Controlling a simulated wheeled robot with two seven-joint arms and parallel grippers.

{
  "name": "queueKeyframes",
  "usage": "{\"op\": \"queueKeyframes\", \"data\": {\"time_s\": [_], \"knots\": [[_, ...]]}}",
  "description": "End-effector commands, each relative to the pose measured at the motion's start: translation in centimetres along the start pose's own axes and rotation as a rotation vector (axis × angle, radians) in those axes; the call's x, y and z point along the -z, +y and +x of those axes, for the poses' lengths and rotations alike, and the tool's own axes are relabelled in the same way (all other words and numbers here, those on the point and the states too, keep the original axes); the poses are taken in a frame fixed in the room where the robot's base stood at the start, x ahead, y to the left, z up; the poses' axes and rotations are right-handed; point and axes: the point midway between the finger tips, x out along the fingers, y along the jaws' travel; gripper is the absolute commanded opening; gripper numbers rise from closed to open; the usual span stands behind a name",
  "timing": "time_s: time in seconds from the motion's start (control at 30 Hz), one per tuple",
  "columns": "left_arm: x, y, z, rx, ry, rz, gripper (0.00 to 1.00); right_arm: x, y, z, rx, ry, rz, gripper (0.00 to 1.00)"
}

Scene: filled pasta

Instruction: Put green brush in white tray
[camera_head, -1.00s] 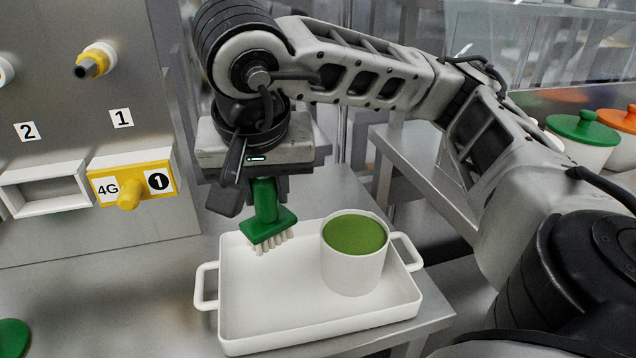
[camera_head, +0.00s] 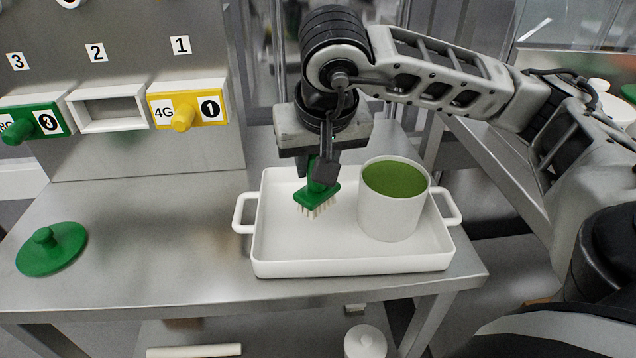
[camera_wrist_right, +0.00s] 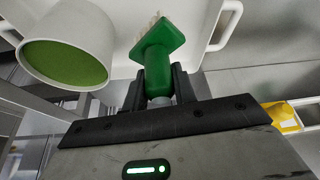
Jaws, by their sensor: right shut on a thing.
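The green brush (camera_head: 316,196) has a green handle and pale bristles that point down. My right gripper (camera_head: 318,172) is shut on its handle and holds it over the left part of the white tray (camera_head: 350,266). The brush also shows between the fingers of my right gripper (camera_wrist_right: 160,88) in the right wrist view, where the green brush (camera_wrist_right: 157,45) is seen from its handle end. Whether the bristles touch the tray floor I cannot tell. The tray lies on the steel table and has a handle at each end. My left gripper is not in view.
A white pot (camera_head: 390,212) with green contents stands in the right part of the tray, close beside the brush. A green lid (camera_head: 52,250) lies on the table at the left. A panel with numbered slots and a yellow block (camera_head: 188,108) stands behind.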

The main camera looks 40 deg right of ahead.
Motion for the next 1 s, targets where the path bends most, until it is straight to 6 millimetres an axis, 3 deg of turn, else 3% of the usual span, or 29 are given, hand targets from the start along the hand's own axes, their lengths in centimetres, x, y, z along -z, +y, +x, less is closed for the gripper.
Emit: {"op": "queueKeyframes", "data": {"time_s": [0.3, 0.5, 0.9, 0.93, 1.0], "knots": [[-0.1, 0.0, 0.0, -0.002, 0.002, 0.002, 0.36, 0.8, 0.7, 3.4, -0.002, -0.001, 0.001, 0.02], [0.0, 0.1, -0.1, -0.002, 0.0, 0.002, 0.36, -0.2, 0.6, 5.6, -0.001, 0.001, 0.0, 0.02], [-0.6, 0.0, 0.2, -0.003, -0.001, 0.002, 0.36, -0.5, 0.6, 6.2, 0.001, 0.001, 0.001, 0.02], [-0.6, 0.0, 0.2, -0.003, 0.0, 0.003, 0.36, -0.5, 0.6, 6.2, 0.001, 0.001, 0.0, 0.3], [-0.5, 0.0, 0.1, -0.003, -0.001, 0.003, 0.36, -0.5, 0.6, 6.0, 0.001, 0.001, 0.0, 0.49]]}}
